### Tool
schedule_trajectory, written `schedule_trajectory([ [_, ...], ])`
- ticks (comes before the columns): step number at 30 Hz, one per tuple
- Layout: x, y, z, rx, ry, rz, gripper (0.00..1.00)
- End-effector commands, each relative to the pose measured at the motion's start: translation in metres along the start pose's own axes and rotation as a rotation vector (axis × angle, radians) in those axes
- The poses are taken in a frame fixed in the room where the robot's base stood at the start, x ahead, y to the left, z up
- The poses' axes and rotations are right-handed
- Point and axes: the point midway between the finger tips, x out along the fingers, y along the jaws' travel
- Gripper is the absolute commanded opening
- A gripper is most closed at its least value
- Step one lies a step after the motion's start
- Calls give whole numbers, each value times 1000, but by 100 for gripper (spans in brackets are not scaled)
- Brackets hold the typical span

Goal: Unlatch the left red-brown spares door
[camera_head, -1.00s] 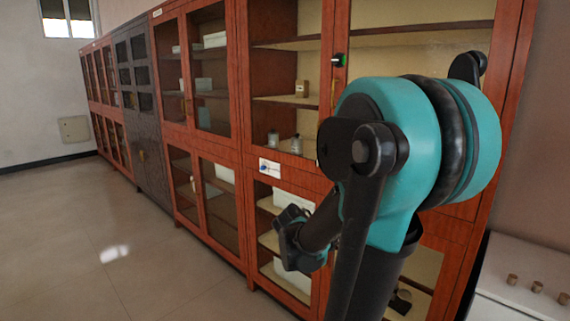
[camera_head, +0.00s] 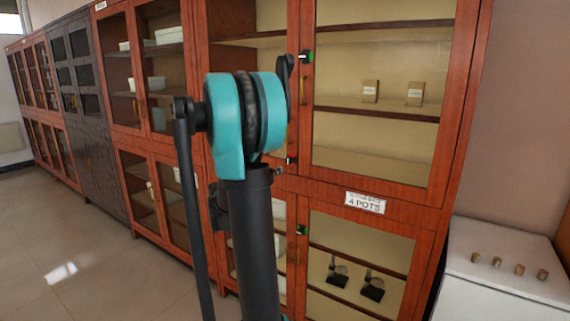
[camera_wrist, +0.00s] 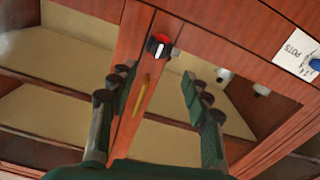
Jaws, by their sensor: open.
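In the wrist view a red-brown door frame crosses the picture, with a round latch knob (camera_wrist: 158,45) in black, red and white. A thin brass-coloured handle (camera_wrist: 141,95) lies on the frame beside it. My gripper (camera_wrist: 155,85) is open and empty, one finger on each side of the handle and apart from it. In the head view the red-brown cabinet (camera_head: 425,203) has latches with a green mark (camera_head: 307,56) and a red mark (camera_head: 290,160) on its middle frame. My arm hides part of the left doors and my gripper there. No label reading "spares" is legible.
A "4 POTS" label (camera_head: 365,203) is on the right side of the cabinet. A partly cut-off label (camera_wrist: 297,52) shows in the wrist view. A white counter (camera_head: 505,262) with several small brown pieces stands at the right. Open floor (camera_head: 70,265) lies at the left.

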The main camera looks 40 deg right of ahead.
Motion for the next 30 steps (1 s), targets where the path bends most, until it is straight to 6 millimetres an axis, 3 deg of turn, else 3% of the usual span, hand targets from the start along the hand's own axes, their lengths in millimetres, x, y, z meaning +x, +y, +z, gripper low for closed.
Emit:
schedule_trajectory([
  [6,45,0,0,0,-1,2,49],
  [15,97,1,0,0,-1,2,49],
  [21,114,0,0,0,-1,1,49],
  [30,117,0,0,0,-1,-1,49],
])
